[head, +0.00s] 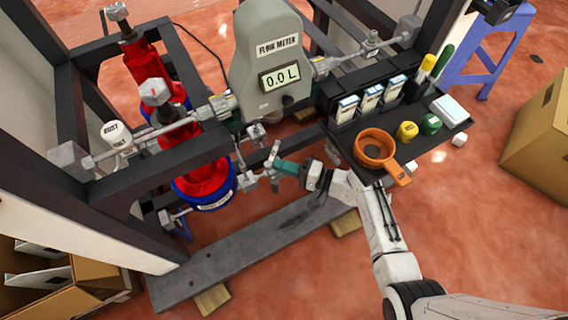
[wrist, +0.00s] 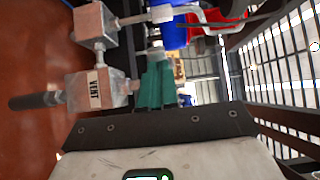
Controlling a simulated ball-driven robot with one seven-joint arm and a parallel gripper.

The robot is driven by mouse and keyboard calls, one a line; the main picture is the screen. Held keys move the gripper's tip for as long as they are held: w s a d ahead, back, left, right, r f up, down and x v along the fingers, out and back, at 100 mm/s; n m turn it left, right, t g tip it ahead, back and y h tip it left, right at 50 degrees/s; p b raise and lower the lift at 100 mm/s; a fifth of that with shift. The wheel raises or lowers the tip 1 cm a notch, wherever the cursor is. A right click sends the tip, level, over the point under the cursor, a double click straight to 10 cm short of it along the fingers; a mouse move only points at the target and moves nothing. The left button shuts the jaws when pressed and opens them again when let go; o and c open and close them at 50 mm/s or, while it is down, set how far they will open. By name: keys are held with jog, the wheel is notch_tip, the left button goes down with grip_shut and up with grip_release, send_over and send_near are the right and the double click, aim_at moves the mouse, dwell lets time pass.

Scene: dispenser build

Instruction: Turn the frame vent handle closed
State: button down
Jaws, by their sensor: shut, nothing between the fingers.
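The vent valve is a grey block (wrist: 92,92) labelled VENT in the wrist view. Its dark round handle (wrist: 34,101) sticks out to the left of the block. My gripper (wrist: 155,85) has teal fingers that are shut and empty, just right of the vent block; I cannot tell whether they touch it. In the head view my gripper (head: 278,166) is at the small grey fittings in front of the flow meter (head: 270,60). The vent label cannot be read in the head view, and the fingertips partly overlap the fittings there.
A dark frame surrounds the red dispenser parts (head: 205,178) and blue container (head: 215,203). A grey plank (head: 225,255) lies below. Cardboard boxes stand at both sides.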

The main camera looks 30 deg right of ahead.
aim_at(269, 169)
jog(key=shift+a+m+t+h, duration=0.2)
jog(key=shift+m+t+h, duration=0.2)
jog(key=shift+h, duration=0.1)
jog(key=a+m+h, duration=0.1)
jog(key=a+t+h+b, duration=0.1)
jog(key=shift+w+a+m+t, duration=0.3)
jog(key=shift+a+m, duration=0.1)
jog(key=shift+w+a+r+b, duration=0.1)
jog(key=shift+w+a+b, duration=0.1)
jog(key=shift+b, duration=0.2)
dwell(0.5)
jog(key=shift+s, duration=0.1)
